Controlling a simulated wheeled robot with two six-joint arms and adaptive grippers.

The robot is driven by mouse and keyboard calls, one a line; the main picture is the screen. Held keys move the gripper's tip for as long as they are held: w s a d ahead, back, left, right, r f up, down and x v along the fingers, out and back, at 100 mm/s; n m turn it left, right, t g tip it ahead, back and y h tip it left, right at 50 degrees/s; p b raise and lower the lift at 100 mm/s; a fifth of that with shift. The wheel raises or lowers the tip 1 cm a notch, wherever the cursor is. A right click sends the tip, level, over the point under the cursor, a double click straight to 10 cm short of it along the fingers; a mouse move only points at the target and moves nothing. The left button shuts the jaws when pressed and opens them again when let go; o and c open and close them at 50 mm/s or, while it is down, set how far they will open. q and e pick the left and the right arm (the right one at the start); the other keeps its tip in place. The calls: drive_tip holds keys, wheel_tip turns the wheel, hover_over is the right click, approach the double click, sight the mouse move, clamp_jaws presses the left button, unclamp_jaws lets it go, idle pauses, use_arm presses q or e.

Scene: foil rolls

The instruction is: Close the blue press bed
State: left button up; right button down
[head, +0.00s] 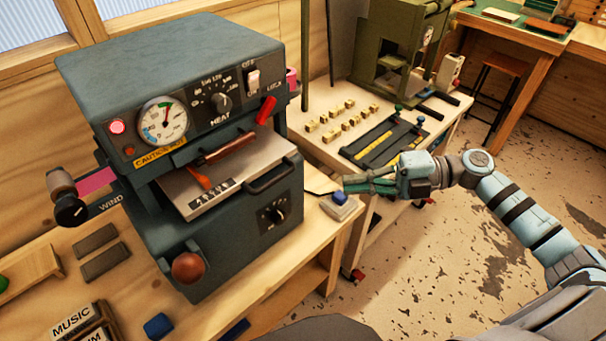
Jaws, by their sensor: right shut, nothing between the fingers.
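The blue-grey press (170,75) stands on the wooden bench at the left. Its silver bed plate (240,178) sticks out from under the press head, toward me. The bed has a black bar handle (270,173) on its front right side and a row of dark type (211,194) at its front edge. A brown-handled bar (230,147) crosses over the back of the bed. My right gripper (346,185) is shut and empty, to the right of the press and apart from the bed handle. My left gripper is not in view.
A small grey block with a blue top (339,199) sits at the bench edge below my right gripper. A green press (400,45) and a black tray (385,142) stand on the cart behind. A winder knob (71,210) juts out left.

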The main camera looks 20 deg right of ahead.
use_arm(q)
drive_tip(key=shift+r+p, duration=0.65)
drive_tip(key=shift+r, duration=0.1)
use_arm(e)
drive_tip(key=shift+w+a+f, duration=0.35)
drive_tip(key=shift+w+a, duration=0.8)
drive_tip(key=shift+a, duration=0.2)
drive_tip(key=shift+w+a+f, duration=0.3)
drive_tip(key=shift+w+a, duration=0.8)
drive_tip(key=shift+a, duration=0.3)
drive_tip(key=shift+w+a+f, duration=0.35)
drive_tip(key=shift+w+a, duration=0.8)
drive_tip(key=shift+a, duration=0.2)
